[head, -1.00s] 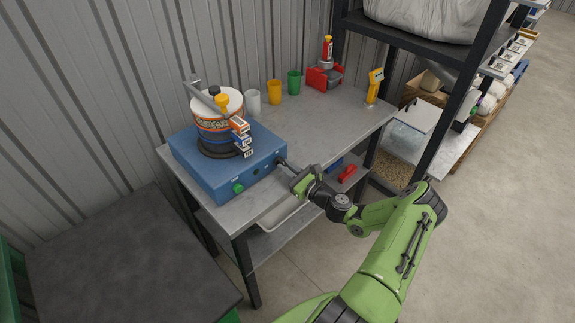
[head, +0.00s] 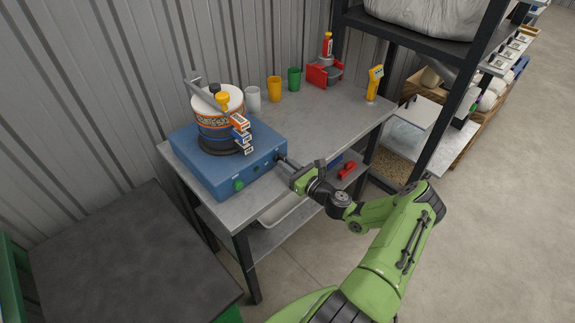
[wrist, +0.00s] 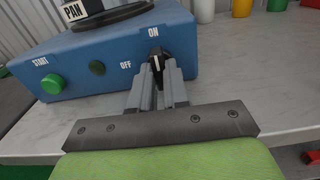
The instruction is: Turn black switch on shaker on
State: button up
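The shaker is a blue box (head: 215,172) with a round sieve stack (head: 218,120) on top, standing on the metal table. The black switch (wrist: 157,59) is a knob on its front panel, between the labels OFF at left and ON above. Its white mark points up, roughly toward ON. My gripper (wrist: 158,72) has its two grey fingers on either side of the knob and looks shut on it. In the head view my gripper (head: 283,161) reaches the panel's right end; the knob is hidden there.
A green START button (wrist: 52,84) and a dark round button (wrist: 97,68) sit left of the switch. White, yellow and green cups (head: 274,89) stand behind the shaker. The table's right part (head: 325,124) is mostly clear. A black shelf post (head: 455,100) stands at right.

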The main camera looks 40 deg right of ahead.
jog(key=o, duration=0.4)
jog(key=s, duration=0.5)
jog(key=s+d, duration=0.1)
jog(key=s, duration=0.4)
jog(key=s+d, duration=0.1)
jog(key=s, duration=0.4)
jog(key=shift+s, duration=0.3)
jog(key=a+r+n+g+y, duration=0.1)
jog(key=a+r+n+g, duration=0.2)
jog(key=a+n+g, duration=0.3)
jog(key=w+a+r+n+g+y, duration=0.1)
jog(key=a+r+n+g+y, duration=0.15)
jog(key=a+n, duration=0.4)
jog(key=a+r+n+g, duration=0.3)
jog(key=a+n+g, duration=0.15)
jog(key=n, duration=0.45)
jog(key=s+a+r+n+h, duration=0.2)
jog(key=s+r+n, duration=0.2)
jog(key=s+r, duration=0.1)
jog(key=s+a+r+n+h, duration=0.2)
jog(key=s+a+r+n, duration=0.1)
jog(key=s+r+n, duration=0.1)
jog(key=s+a+r+n+h, duration=0.2)
jog(key=s+a+r+n, duration=0.1)
jog(key=s+r+n, duration=0.2)
jog(key=shift+s+r+t, duration=0.2)
jog(key=shift+s+r, duration=0.05)
jog(key=shift+r, duration=0.45)
jog(key=shift+s+r+t, duration=0.2)
jog(key=shift+r, duration=0.45)
